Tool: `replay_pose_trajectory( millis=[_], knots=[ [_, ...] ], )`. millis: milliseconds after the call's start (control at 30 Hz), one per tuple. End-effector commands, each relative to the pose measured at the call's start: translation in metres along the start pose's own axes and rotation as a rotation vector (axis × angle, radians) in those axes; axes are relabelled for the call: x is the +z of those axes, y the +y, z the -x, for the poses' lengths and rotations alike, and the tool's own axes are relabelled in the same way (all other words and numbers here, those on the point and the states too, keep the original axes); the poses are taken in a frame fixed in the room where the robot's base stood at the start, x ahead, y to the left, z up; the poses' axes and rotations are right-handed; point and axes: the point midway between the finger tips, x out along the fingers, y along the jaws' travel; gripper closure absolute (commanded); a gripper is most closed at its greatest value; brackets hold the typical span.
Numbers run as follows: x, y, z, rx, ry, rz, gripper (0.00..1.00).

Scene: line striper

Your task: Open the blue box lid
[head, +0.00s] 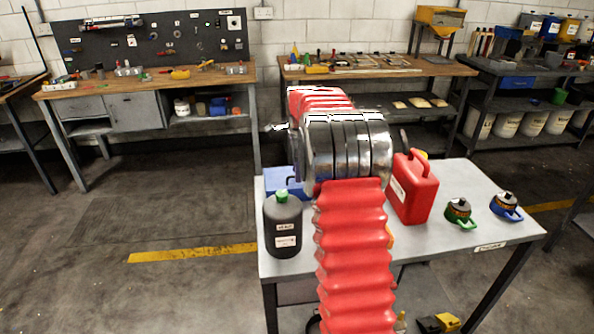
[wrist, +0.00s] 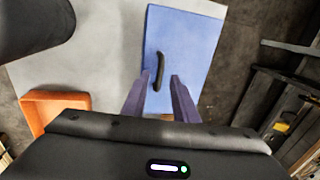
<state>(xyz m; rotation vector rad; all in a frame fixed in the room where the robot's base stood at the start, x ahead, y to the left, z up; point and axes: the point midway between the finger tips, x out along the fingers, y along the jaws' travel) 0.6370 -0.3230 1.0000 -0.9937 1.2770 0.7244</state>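The blue box (head: 282,182) stands on the grey table, partly hidden behind my red arm in the head view. In the wrist view its flat blue lid (wrist: 193,50) is seen from above and looks closed. A black bar handle (wrist: 159,72) is on the lid. My gripper (wrist: 160,77) is open, with its two purple fingers apart on either side of the handle in the picture. I cannot tell whether the fingertips are down at the handle's height. The fingers are not visible in the head view.
A dark bottle (head: 283,226) stands in front of the box, and a red jerrycan (head: 413,190) to the right. Green (head: 459,212) and blue (head: 506,206) lidded containers are farther right on the table (head: 440,246). An orange tray (wrist: 60,105) shows in the wrist view.

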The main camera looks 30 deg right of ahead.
Motion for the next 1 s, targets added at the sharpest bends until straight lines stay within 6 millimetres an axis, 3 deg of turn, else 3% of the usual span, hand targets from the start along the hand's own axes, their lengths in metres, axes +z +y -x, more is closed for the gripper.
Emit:
replay_pose_trajectory(
  millis=[67,467,1000],
  knots=[
    [-0.0001,0.0,0.0001,0.0,0.0,0.0,0.74],
    [-0.0001,-0.0001,0.0003,0.0,0.0,0.0,1.0],
    [-0.0002,-0.0012,0.0005,-0.004,0.0,0.0,1.0]
  ],
)
